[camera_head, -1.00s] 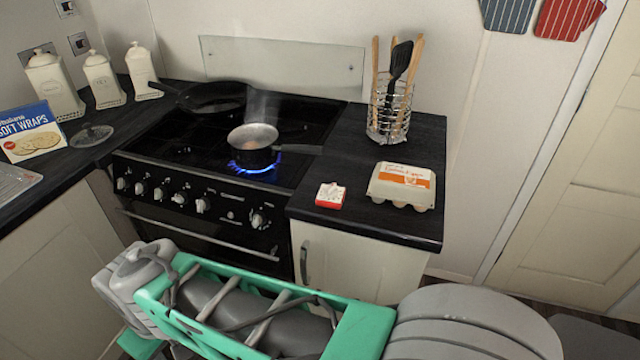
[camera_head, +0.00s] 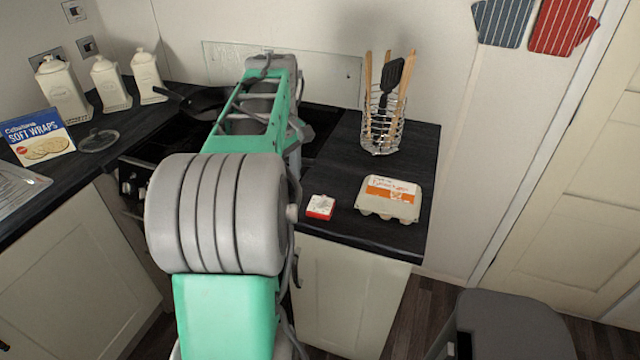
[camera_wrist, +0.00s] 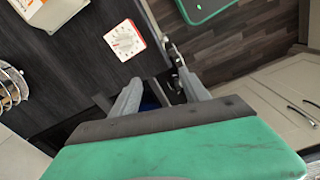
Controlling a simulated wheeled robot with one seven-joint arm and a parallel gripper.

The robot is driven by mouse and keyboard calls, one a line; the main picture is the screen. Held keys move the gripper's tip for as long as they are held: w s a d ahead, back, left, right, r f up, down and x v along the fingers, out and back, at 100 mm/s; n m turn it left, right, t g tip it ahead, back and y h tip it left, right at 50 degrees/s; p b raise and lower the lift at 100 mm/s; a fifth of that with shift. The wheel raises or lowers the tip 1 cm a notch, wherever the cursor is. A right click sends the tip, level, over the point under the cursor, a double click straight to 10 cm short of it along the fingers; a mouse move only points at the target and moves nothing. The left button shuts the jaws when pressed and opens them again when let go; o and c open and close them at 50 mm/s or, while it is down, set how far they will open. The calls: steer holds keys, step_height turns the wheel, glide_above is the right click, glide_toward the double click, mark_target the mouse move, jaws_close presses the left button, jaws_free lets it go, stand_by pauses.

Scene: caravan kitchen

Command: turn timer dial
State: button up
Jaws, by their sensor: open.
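The timer (camera_head: 320,207) is a small red and white box on the dark worktop right of the stove, near its front edge. In the wrist view its white face with a round dial (camera_wrist: 125,40) shows above and left of my fingers, close to the worktop edge. My gripper (camera_wrist: 160,76) is open, with two grey fingers spread apart and nothing seen between them. The fingertips appear apart from the timer. In the head view my arm hides the gripper.
An egg carton (camera_head: 388,199) stands right of the timer, with a wire utensil holder (camera_head: 384,122) behind. My arm covers most of the stove and hides the pot seen earlier. A frying pan (camera_head: 203,103) shows at the back left.

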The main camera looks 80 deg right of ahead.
steer(key=r, duration=0.1)
glide_above(321, 198)
steer(key=shift+w+a+r+m, duration=0.1)
steer(key=shift+r+m, duration=0.05)
steer(key=shift+m, duration=0.15)
step_height(321, 198, down, 8)
steer(key=shift+r, duration=0.15)
steer(key=shift+c, duration=0.5)
jaws_close()
